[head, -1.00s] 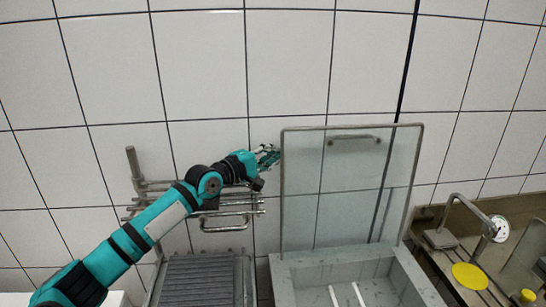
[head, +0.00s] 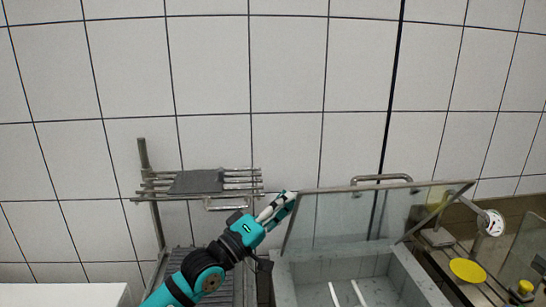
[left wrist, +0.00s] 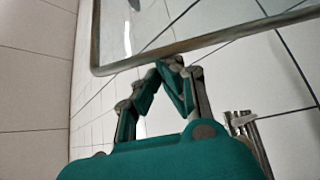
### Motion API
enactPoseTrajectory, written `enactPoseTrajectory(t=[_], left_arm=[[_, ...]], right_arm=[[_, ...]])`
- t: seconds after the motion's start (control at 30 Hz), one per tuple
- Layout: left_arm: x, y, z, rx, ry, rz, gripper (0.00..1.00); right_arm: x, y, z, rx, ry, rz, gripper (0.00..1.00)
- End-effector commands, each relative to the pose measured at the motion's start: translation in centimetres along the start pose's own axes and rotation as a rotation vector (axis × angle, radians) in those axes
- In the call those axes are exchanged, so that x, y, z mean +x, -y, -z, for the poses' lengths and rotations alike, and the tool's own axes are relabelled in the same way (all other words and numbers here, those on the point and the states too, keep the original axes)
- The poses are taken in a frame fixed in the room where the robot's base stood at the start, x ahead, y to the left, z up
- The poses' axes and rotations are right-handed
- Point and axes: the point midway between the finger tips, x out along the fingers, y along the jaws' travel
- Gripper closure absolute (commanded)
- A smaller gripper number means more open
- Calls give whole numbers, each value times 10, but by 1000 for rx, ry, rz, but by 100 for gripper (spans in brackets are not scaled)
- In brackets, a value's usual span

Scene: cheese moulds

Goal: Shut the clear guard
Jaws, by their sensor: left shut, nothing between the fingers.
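The clear guard (head: 345,222) is a glass pane in a thin metal frame, hinged at the back of a grey box (head: 284,285). It leans forward, partly lowered, and the box front is uncovered. A bar handle (head: 382,178) shows above its upper edge. My left gripper (head: 284,201) is shut and empty at the guard's upper left corner. In the left wrist view, the fingertips (left wrist: 172,63) are at the guard's metal frame edge (left wrist: 190,45), touching or nearly so. My right gripper is out of view.
Two white rods (head: 347,293) lie in the box. A wall rack (head: 200,182) is behind my left arm, with a grey ribbed surface below. At right are a bench with a yellow disc (head: 468,271) and a round-headed fixture (head: 491,223). A tiled wall closes the back.

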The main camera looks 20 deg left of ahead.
Motion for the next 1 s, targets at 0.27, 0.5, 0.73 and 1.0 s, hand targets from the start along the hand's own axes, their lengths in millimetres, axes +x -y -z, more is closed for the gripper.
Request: enactPoseTrajectory(t=[0.27, 0.5, 0.73, 1.0], left_arm=[[-40, 10, -52, 123, 6, -94, 100], [-53, 10, -68, 175, 6, -136, 100], [-56, 10, -71, 187, 6, -144, 100], [-56, 9, -71, 187, 6, -144, 100]], right_arm=[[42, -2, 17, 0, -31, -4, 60], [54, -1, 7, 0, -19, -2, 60], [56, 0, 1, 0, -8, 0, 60], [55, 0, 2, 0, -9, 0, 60]])
